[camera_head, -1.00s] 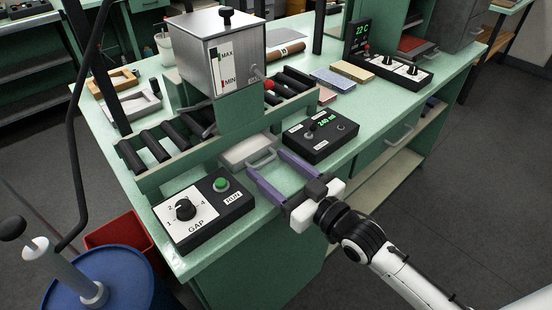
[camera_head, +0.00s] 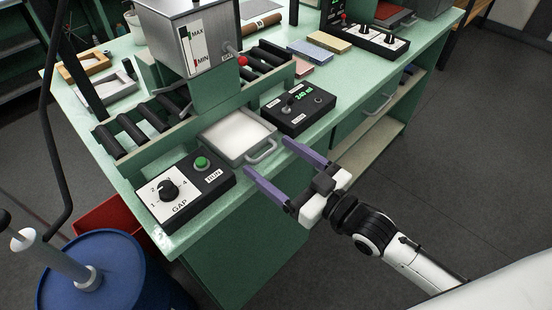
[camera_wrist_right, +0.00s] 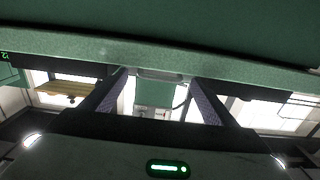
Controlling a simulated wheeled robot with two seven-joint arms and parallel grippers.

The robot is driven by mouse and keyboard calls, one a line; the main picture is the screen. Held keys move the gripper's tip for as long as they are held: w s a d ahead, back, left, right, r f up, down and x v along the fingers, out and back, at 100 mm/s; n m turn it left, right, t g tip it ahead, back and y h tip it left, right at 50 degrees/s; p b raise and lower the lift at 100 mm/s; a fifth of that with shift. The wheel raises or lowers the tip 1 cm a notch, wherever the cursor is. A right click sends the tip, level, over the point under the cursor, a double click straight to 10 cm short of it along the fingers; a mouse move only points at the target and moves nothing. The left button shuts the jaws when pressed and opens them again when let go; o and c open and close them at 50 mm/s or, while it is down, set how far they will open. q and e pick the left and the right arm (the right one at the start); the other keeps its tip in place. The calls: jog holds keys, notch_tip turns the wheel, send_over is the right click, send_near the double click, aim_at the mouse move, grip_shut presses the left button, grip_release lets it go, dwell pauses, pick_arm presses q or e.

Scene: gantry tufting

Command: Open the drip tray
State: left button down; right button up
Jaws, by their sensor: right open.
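The drip tray (camera_head: 235,134) is a pale, shallow tray under the roller frame. It sticks out toward the front edge of the bench, with its inside showing. Its grey loop handle (camera_head: 262,151) faces my right gripper (camera_head: 267,157). The gripper is open, its two purple fingers spread to either side of the handle, with no visible grip on it. In the right wrist view, the handle (camera_wrist_right: 160,75) shows between the fingertips. My left gripper is not in view.
A GAP dial box with a green RUN button (camera_head: 185,188) stands left of the tray. A black box with a green display (camera_head: 300,105) stands to its right. A metal tank (camera_head: 187,40) is above the rollers. A blue drum (camera_head: 105,270) stands at lower left.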

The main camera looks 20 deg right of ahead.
jog(key=v, duration=1)
jog(key=shift+b, duration=0.3)
jog(key=shift+s, duration=0.15)
jog(key=s+f+m+g+h, duration=0.2)
jog(key=s+f, duration=0.3)
jog(key=f, duration=0.7)
jog(key=s+f+m+g+h, duration=0.1)
jog(key=s+f+g+h, duration=0.3)
jog(key=f, duration=0.9)
jog(key=shift+s+a+f+m+g, duration=0.25)
jog(key=shift+s+a+m+g, duration=0.15)
jog(key=shift+s+g, duration=0.3)
